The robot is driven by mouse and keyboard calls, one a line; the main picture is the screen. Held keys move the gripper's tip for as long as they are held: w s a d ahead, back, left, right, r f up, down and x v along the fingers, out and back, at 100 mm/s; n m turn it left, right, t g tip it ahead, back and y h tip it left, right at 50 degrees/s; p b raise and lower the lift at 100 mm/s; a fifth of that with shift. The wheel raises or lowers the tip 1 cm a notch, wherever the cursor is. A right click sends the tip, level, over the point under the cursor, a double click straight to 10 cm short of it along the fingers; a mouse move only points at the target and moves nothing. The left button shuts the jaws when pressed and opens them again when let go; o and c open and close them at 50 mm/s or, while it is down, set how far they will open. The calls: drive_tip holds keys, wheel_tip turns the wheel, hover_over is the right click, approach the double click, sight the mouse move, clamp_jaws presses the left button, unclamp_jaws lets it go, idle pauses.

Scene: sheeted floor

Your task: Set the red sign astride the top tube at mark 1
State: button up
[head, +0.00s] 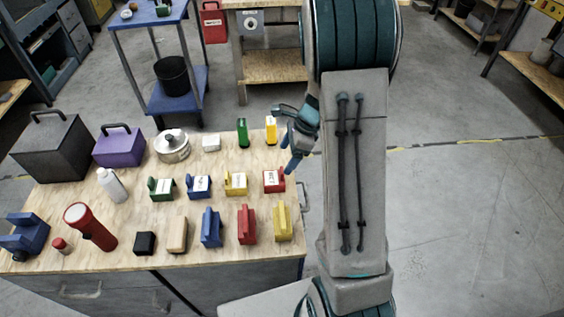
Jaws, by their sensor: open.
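A small red block with a white label (274,181), which looks like the red sign, stands at the right end of the middle row on the wooden bench top (135,215). Its lettering is too small to read. My gripper (283,137) is open and empty near the bench's right edge, beyond the red block in the picture and apart from it. Part of the gripper is hidden behind my arm. I cannot make out a top tube or a mark 1.
Similar labelled blocks in green, blue (199,187) and yellow (236,184) stand left of the red one. A plain red block (247,225) and a yellow block (283,223) stand in front. A red flashlight (90,227) and cases fill the left. Floor to the right is clear.

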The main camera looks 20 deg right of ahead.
drive_tip(key=s+a+r+n+t+h, duration=0.1)
drive_tip(key=s+a+r+n+h, duration=0.1)
drive_tip(key=s+r+n, duration=0.5)
drive_tip(key=s+a+r+n+t+h, duration=0.1)
drive_tip(key=s+a+r+n+h, duration=0.1)
drive_tip(key=s+r+n, duration=0.6)
drive_tip(key=shift+s+a+r+n+h, duration=0.15)
drive_tip(key=shift+s+r+n+h, duration=0.15)
drive_tip(key=shift+s+n, duration=2.15)
drive_tip(key=shift+w, duration=0.15)
